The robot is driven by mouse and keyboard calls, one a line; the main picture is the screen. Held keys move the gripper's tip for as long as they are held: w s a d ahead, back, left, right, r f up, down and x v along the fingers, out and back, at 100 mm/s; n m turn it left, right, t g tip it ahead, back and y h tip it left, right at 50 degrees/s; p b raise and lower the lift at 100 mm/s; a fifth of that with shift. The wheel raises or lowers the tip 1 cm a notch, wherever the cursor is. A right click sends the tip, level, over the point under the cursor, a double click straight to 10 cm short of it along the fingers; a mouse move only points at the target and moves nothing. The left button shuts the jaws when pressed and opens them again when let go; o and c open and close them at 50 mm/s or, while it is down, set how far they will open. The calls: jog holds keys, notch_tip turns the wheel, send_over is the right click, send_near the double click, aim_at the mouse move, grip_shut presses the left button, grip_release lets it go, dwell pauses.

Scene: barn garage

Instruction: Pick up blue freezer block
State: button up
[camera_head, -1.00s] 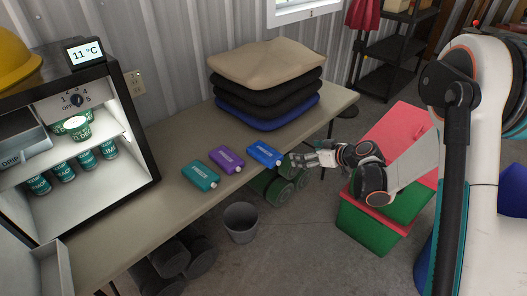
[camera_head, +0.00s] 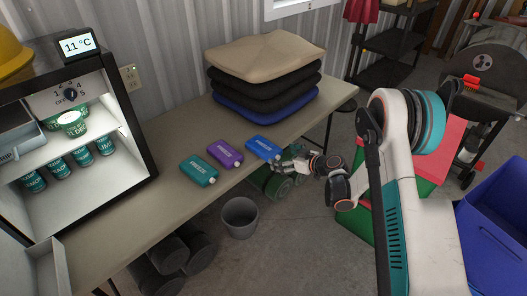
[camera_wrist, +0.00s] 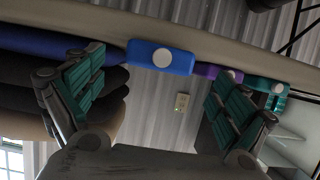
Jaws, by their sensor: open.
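The blue freezer block (camera_head: 263,149) lies flat on the table near its front edge, the rightmost of three blocks. My gripper (camera_head: 287,160) is just right of it, at the table's front edge. In the wrist view my gripper (camera_wrist: 158,100) is open, with its two fingers spread wide. The blue block (camera_wrist: 160,57) shows ahead, between the fingers and beyond them, with its round white cap facing me. Nothing is between the fingers. I cannot tell the exact gap between the fingertips and the block.
A purple block (camera_head: 225,154) and a teal block (camera_head: 199,170) lie to the left on the table (camera_head: 140,205). Stacked cushions (camera_head: 262,90) stand behind. An open fridge (camera_head: 105,185) is at the left. A grey bin (camera_head: 239,217) stands on the floor below.

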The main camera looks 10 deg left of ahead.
aim_at(275, 153)
jog(key=b+x, duration=0.2)
jog(key=x, duration=0.4)
jog(key=shift+w+a+b, duration=0.15)
jog(key=shift+w+b, duration=0.05)
jog(key=shift+b, duration=0.2)
jog(key=shift+r, duration=0.15)
jog(key=c, duration=1.6)
jog(key=shift+r, duration=0.1)
